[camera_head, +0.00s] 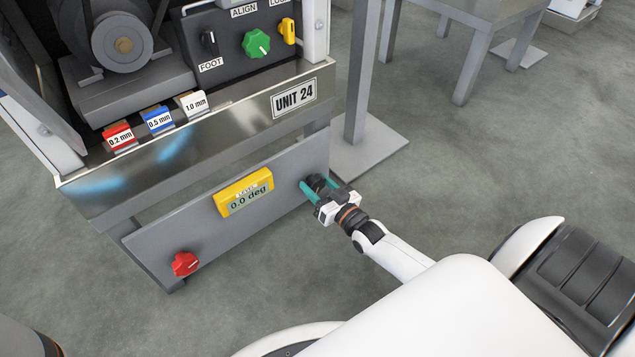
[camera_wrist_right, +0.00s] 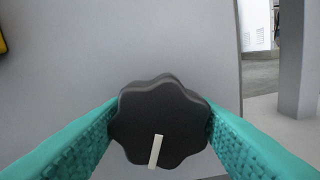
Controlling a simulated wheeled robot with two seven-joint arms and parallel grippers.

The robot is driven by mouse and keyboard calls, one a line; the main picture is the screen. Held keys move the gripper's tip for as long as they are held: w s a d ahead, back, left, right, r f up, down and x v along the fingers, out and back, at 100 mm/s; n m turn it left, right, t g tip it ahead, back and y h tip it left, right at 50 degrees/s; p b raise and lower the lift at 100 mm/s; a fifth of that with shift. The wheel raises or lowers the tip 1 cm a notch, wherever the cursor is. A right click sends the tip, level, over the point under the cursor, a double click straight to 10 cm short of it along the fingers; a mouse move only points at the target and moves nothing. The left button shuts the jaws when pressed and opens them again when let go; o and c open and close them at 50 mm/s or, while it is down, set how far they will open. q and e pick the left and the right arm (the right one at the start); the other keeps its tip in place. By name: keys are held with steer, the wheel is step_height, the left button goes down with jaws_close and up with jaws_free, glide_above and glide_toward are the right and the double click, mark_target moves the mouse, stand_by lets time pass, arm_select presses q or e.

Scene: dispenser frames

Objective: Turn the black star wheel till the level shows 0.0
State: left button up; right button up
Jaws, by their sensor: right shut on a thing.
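The black star wheel (camera_head: 318,183) is on the right part of the unit's lower grey panel. It also shows large in the right wrist view (camera_wrist_right: 160,112), with a pale mark on its face pointing down and slightly left. My right gripper (camera_head: 318,190) is shut on the wheel, with a teal finger touching each side. It also shows in the wrist view (camera_wrist_right: 159,128). The yellow level (camera_head: 244,192) sits left of the wheel on the panel, and its display reads 0.0 deg. My left gripper is not in view.
A red knob (camera_head: 186,263) is at the panel's lower left. Above are a metal ledge with the UNIT 24 plate (camera_head: 294,98), red, blue and white labelled blocks (camera_head: 158,119), and a green knob (camera_head: 256,43). A grey table leg on a foot plate (camera_head: 372,146) stands right of the panel.

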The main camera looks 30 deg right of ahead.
steer(key=shift+r+m+p, duration=0.2)
steer(key=shift+m+p, duration=0.4)
steer(key=shift+m, duration=0.2)
steer(key=m+p, duration=0.1)
steer(key=m, duration=0.1)
steer(key=shift+m, duration=0.4)
steer(key=shift+f+m+p, duration=0.15)
steer(key=shift+m+p, duration=0.4)
steer(key=shift+m, duration=2.05)
steer(key=o, duration=1)
steer(key=shift+c, duration=0.2)
